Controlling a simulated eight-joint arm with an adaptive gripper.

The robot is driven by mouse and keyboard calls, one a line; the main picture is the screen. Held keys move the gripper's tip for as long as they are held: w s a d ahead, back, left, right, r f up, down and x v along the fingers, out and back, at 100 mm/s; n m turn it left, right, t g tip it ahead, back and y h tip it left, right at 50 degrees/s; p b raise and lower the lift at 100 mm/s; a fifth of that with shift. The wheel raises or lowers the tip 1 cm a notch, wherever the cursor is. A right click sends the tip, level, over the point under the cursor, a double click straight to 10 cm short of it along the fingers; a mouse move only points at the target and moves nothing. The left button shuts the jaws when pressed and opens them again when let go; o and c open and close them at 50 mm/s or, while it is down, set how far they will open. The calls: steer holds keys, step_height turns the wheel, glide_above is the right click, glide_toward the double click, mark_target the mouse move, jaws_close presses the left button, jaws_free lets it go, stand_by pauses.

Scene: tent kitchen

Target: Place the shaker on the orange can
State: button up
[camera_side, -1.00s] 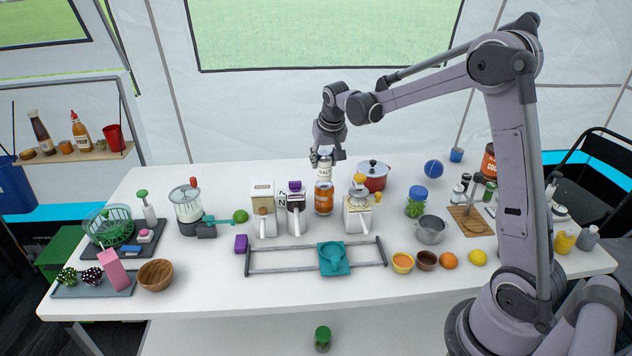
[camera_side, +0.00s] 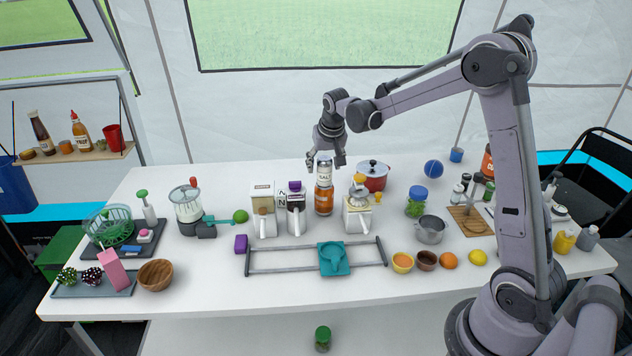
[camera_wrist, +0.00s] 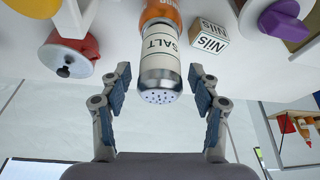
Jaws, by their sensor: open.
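The shaker, a white salt shaker with a silver perforated cap, stands upright on the orange can in the side view; the shaker (camera_side: 324,174) is above and the orange can (camera_side: 324,201) below. In the wrist view the shaker (camera_wrist: 160,62) has a SALT label, and part of the orange can (camera_wrist: 161,14) shows behind it. My gripper (camera_side: 326,160) is at the height of the shaker's cap. In the wrist view my gripper (camera_wrist: 160,95) has its fingers spread to either side of the cap, with gaps on both sides.
Two boxy white dispensers (camera_side: 263,210) stand left of the can, and another jug (camera_side: 357,216) stands right of it. A red pot (camera_side: 373,176) is behind to the right. A rail frame with a teal pan (camera_side: 333,260) lies in front. The space above the table is clear.

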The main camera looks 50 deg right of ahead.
steer(key=v, duration=1.2)
steer(key=s+a+f+n+t+y, duration=0.1)
steer(key=s+a+f+n, duration=0.1)
steer(key=s+a, duration=0.6)
steer(key=s+a+f+n+t+y, duration=0.1)
steer(key=s+a+f+n+t, duration=0.1)
steer(key=s+a+n, duration=0.3)
steer(key=s+a+f, duration=0.1)
steer(key=s+a, duration=0.3)
steer(key=s, duration=0.2)
steer(key=shift+y, duration=0.4)
